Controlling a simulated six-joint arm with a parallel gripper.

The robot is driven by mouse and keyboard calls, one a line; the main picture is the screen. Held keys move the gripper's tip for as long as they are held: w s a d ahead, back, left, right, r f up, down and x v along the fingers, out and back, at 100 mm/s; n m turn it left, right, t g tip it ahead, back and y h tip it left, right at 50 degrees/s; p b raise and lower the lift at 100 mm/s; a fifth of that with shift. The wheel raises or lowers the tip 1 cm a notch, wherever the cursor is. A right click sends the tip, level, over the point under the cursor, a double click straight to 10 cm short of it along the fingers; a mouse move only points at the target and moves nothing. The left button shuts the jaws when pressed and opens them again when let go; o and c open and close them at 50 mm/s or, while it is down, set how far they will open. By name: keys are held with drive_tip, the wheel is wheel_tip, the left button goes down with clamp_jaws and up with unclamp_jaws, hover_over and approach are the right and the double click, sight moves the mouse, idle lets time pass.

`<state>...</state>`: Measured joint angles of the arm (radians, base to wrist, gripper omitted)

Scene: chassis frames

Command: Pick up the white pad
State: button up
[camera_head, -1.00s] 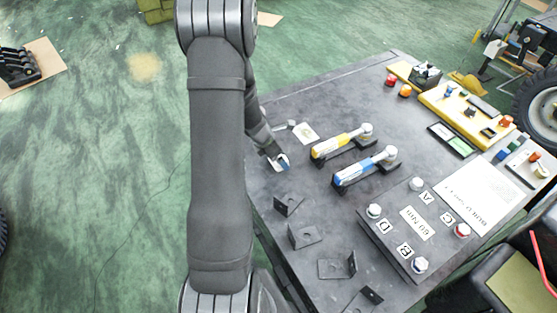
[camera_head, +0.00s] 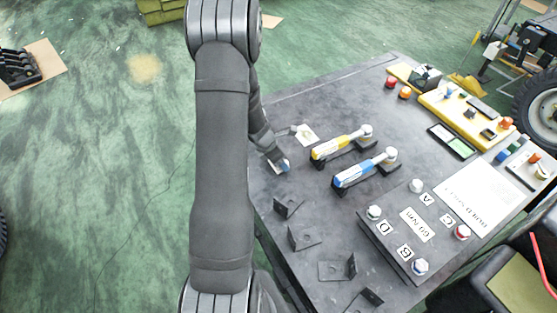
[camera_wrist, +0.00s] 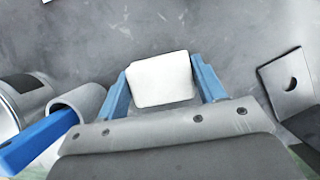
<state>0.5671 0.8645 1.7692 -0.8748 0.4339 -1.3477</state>
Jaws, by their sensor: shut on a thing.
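The white pad (camera_wrist: 162,80) is a small block with rounded corners. In the wrist view it sits between the two blue fingers of my gripper (camera_wrist: 161,88), which is shut on it. In the head view my gripper (camera_head: 281,167) is small, at the left part of the grey table (camera_head: 300,90), and my arm partly covers that area. I cannot tell from these views whether the pad touches the table top.
A yellow-handled tool (camera_head: 340,146) and a blue-handled tool (camera_head: 364,167) lie on stands to the right. Black brackets (camera_head: 288,207) stand nearer the front. A raised plate with lettered bolts (camera_head: 416,224) is at the front right.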

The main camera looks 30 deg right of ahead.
drive_tip(key=shift+r, duration=0.15)
wheel_tip(320, 180, up, 4)
drive_tip(key=shift+f, duration=0.2)
drive_tip(key=s+d+r, duration=0.1)
drive_tip(key=s+r, duration=0.1)
drive_tip(key=s, duration=0.1)
drive_tip(key=s+d+r, duration=0.1)
drive_tip(key=s+r, duration=0.1)
drive_tip(key=s, duration=0.2)
drive_tip(key=s+d+r, duration=0.2)
drive_tip(key=s+r, duration=0.1)
drive_tip(key=s, duration=0.1)
drive_tip(key=shift+o, duration=0.9)
drive_tip(key=shift+w+d, duration=0.1)
drive_tip(key=shift+c, duration=0.4)
